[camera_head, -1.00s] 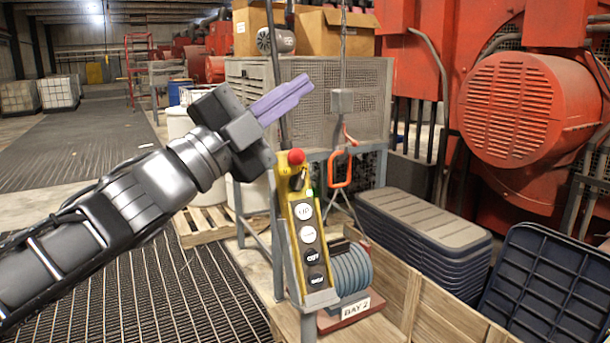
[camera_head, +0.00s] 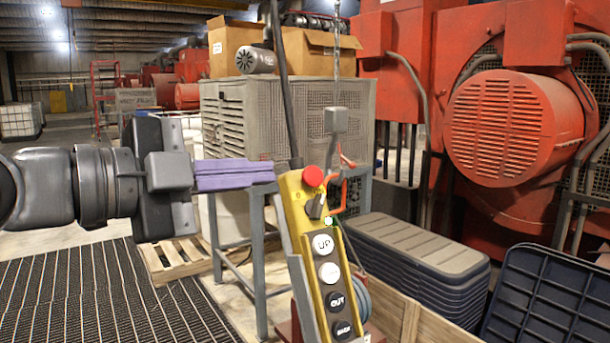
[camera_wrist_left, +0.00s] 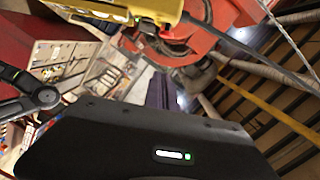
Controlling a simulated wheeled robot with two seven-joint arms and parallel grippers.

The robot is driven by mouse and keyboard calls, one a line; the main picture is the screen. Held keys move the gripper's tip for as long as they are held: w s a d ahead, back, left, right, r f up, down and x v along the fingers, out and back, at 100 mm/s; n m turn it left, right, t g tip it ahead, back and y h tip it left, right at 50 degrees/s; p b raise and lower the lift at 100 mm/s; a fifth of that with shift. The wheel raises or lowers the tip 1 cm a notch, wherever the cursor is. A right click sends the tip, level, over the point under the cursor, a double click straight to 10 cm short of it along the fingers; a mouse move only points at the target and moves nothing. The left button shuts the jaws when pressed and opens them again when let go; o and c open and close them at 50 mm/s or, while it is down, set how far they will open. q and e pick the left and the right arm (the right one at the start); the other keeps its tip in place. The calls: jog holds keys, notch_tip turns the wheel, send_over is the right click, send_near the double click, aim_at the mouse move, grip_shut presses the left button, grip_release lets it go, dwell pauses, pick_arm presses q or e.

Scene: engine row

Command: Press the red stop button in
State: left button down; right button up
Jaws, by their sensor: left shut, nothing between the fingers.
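The red stop button (camera_head: 313,176) sits at the top of a yellow hanging control box (camera_head: 296,205), which tilts a little. Below the button are a black switch, a small green light and several round buttons, one marked UP. My left gripper (camera_head: 272,173) comes in level from the left, its purple fingers shut and empty. The fingertips are left of the red button, near the box's upper left edge; I cannot tell if they touch it. In the left wrist view the yellow box (camera_wrist_left: 150,8) shows at the top edge, and the purple fingers (camera_wrist_left: 160,92) are partly hidden. My right gripper is not in view.
A grey mesh cabinet (camera_head: 240,110) with cardboard boxes (camera_head: 318,50) on top stands behind. A red machine (camera_head: 515,118) stands at the right. Stacked dark lids (camera_head: 420,260) and a wooden crate (camera_head: 440,328) are at the lower right. Grated floor lies at the lower left.

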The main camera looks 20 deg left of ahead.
aim_at(309, 178)
pick_arm(q)
jog(key=shift+d, duration=0.1)
jog(key=w+d, duration=0.1)
jog(key=w, duration=0.2)
jog(key=w+d+f+p, duration=0.1)
jog(key=w, duration=0.3)
jog(key=w+d+f+p, duration=0.1)
jog(key=w, duration=0.2)
jog(key=shift+w+d+f, duration=0.15)
jog(key=shift+d, duration=0.1)
jog(key=shift+w+a+f, duration=0.2)
jog(key=shift+w, duration=0.1)
